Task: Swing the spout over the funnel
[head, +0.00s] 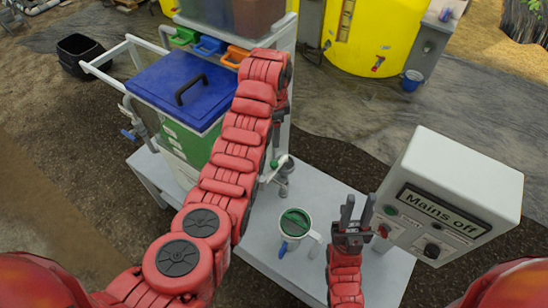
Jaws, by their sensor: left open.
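What looks like the spout, a pale pipe piece (277,170) with a grey fitting under it, shows beside my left forearm and is partly hidden by it. What looks like the funnel, a white round rim with a green inside (295,222), stands on the white bench to the front right of the spout. The spout's end appears apart from the funnel. My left gripper (281,122) is open, pointing down above the spout area, and partly hidden by its arm. My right gripper (358,208) is open and empty, right of the funnel, with its fingers pointing away from me.
A white control box (455,185) reading "Mains off" stands at the right. A green bin with a blue lid (180,88) stands left of my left arm. Small coloured trays (210,46) and a yellow tank (375,35) are behind. The white bench (325,185) has some bare surface around the funnel.

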